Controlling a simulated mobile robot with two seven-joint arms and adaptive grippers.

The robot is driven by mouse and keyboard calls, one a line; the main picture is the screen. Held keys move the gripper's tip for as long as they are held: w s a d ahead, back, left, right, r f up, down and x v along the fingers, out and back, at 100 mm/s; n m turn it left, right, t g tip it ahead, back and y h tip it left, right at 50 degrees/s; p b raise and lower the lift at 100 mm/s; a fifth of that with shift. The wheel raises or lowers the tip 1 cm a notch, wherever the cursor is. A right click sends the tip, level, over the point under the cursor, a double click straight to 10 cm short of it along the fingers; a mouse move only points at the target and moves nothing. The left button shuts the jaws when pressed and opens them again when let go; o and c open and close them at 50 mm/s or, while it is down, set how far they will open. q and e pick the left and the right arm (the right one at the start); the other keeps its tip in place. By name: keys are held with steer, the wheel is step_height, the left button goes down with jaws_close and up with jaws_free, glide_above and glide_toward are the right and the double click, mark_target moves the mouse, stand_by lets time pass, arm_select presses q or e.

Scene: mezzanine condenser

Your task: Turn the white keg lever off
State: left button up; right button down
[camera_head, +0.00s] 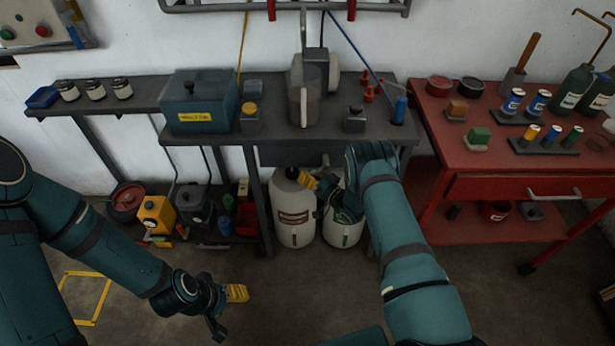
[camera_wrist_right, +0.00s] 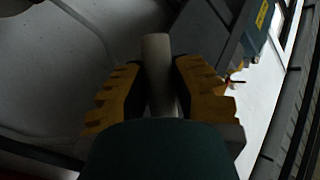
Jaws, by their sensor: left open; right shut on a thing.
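Two white kegs stand on the floor under the dark bench: the left one (camera_head: 292,216) and the right one (camera_head: 343,234), partly covered by my right arm. My right gripper (camera_head: 312,183) is at the tops of the kegs. In the right wrist view, my right gripper (camera_wrist_right: 158,95) is shut on a pale rod-like lever (camera_wrist_right: 157,58), which stands between its yellow ridged fingers. The head view hides the lever, so I cannot tell from it which keg it belongs to. My left gripper (camera_head: 228,309) is open and empty above the floor at lower left.
The dark bench (camera_head: 270,130) overhangs the kegs and holds a teal box (camera_head: 201,101) and a clear jug (camera_head: 304,97). A red cart (camera_head: 470,160) stands at right. A yellow container (camera_head: 157,215) sits on the lower shelf at left.

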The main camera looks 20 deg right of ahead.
steer(key=s+d+f+n+g+h+b, duration=0.1)
steer(key=d+f+n+g+h, duration=0.1)
steer(key=d+n+g+h, duration=0.2)
steer(key=shift+s+d+f+n+g+h, duration=0.25)
steer(key=shift+d+n+g+h, duration=0.05)
steer(key=shift+d+n+h, duration=0.35)
steer(key=shift+d, duration=0.15)
stand_by(0.5)
steer(key=c, duration=0.8)
jaws_free()
steer(key=shift+o, duration=0.2)
steer(key=shift+s, duration=0.1)
steer(key=v, duration=1.1)
steer(key=shift+s+r, duration=0.25)
steer(key=shift+s, duration=0.05)
